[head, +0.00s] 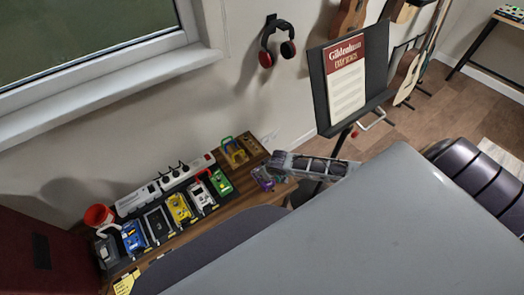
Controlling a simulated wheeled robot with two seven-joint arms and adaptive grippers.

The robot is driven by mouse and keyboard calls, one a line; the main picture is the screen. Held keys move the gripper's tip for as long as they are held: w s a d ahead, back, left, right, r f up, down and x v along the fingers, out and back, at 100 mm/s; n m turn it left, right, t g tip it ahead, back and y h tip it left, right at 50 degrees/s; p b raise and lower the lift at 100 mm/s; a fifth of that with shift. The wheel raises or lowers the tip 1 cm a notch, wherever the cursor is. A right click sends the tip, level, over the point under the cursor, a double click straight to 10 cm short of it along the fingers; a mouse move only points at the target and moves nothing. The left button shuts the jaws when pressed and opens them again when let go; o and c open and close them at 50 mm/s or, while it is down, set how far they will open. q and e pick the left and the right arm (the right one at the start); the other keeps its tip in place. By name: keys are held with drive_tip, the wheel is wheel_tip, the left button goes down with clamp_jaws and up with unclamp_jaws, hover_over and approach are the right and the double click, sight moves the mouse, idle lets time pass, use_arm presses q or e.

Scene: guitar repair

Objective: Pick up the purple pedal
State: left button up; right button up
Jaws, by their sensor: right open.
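The purple pedal (263,180) is at the right end of the wooden bench, just right of the green pedal (221,183). My right gripper (274,167) reaches in from the right, with its fingertips over or beside the purple pedal and hiding part of it. The jaws are open. I cannot tell whether the fingers touch the pedal. My left gripper is out of view.
On the wooden bench (237,203) stand a yellow pedal (179,208), a blue pedal (134,237), a white power strip (138,199) and a red cup (98,216). A music stand (318,88) rises behind my right gripper. Headphones (277,43) hang on the wall.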

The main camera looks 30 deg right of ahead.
drive_tip(key=shift+x, duration=2)
drive_tip(key=c, duration=0.9)
